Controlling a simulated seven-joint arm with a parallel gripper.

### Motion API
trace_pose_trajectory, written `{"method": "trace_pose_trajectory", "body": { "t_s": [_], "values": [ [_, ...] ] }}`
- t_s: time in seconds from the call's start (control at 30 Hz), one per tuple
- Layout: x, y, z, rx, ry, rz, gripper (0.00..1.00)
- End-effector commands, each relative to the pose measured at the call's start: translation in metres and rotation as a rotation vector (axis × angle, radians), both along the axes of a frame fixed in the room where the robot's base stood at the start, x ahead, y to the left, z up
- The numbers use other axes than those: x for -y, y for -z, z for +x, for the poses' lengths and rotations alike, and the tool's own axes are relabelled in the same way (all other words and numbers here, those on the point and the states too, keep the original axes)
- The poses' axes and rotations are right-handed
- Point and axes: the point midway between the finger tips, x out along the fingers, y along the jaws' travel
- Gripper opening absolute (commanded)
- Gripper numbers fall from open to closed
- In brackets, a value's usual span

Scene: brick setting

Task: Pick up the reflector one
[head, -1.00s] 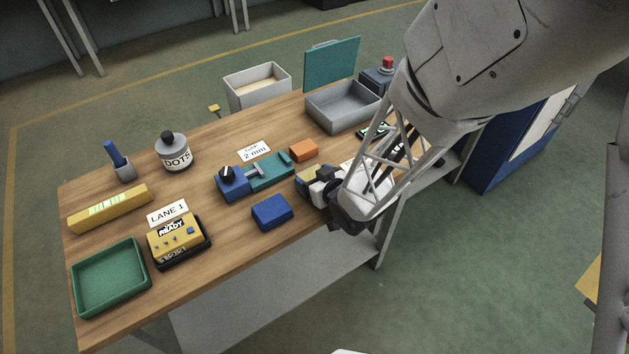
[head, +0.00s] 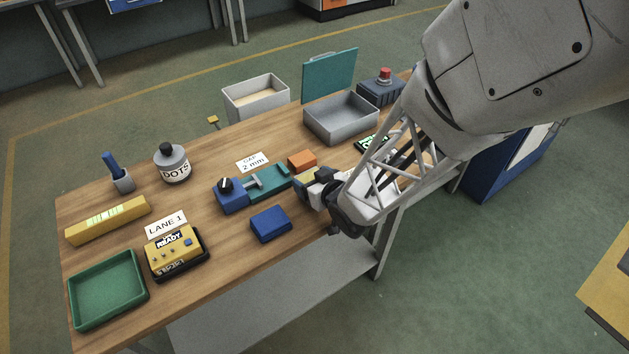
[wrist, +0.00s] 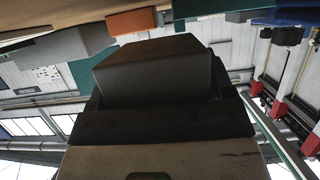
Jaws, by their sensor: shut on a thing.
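My gripper (head: 321,188) is low over the front right of the table, right of the blue block (head: 270,224). It is shut on a small yellow block (head: 307,176), which shows only in part beside the fingers. I cannot tell whether this block touches the table. In the wrist view a dark part of the gripper (wrist: 155,75) fills the middle and hides what is held. An orange block (head: 302,160) lies just behind the gripper and also shows in the wrist view (wrist: 138,20). I cannot tell by look which piece is the reflector one.
A teal and blue gauge (head: 262,184) lies left of the gripper. A grey open box (head: 341,128) stands behind. Front middle wood is clear.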

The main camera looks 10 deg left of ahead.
Motion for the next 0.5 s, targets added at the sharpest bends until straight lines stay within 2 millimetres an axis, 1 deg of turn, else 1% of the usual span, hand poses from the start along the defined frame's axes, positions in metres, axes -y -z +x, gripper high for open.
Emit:
{"method": "trace_pose_trajectory", "body": {
  "t_s": [0.03, 0.5],
  "values": [
    [0.001, -0.005, -0.002, 0.002, 0.001, 0.001, 0.44],
    [0.039, -0.011, -0.068, 0.001, 0.0, 0.001, 0.44]
  ]
}}
